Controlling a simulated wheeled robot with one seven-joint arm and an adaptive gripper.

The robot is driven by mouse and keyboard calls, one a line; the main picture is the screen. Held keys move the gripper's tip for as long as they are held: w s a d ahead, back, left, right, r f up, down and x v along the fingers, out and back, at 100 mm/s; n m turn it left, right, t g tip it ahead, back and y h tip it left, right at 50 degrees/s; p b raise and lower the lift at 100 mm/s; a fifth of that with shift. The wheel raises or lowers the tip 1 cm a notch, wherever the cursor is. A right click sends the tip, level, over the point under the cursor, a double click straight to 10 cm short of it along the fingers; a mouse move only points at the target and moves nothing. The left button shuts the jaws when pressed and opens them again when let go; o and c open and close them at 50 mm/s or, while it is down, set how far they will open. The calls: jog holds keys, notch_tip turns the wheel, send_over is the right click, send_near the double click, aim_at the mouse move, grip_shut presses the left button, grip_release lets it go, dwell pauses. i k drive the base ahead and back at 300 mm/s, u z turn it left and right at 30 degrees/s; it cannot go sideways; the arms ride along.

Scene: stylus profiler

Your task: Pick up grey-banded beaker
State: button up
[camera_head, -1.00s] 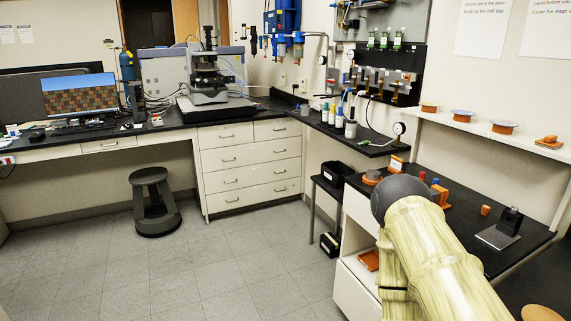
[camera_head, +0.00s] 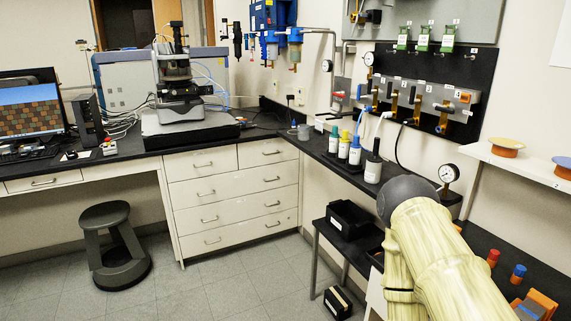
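A small grey cup-like vessel (camera_head: 303,132) stands on the black counter near the back corner, left of the row of capped bottles. It may be the grey-banded beaker, but it is too small to make out a band. My pale yellow arm reaches in from the lower right, and its dark rounded joint is in front of the right-hand counter. My gripper is not visible, so its fingers and anything in them cannot be seen.
Several capped bottles (camera_head: 355,151) and a pressure gauge (camera_head: 448,174) stand along the right counter (camera_head: 325,155). A microscope-like instrument (camera_head: 180,95) is at the back. A black stool (camera_head: 112,245) stands on the floor. Open floor lies before the drawers (camera_head: 232,190).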

aim_at(303, 130)
jog(key=u, duration=0.05)
jog(key=i, duration=1.65)
jog(key=u, duration=0.1)
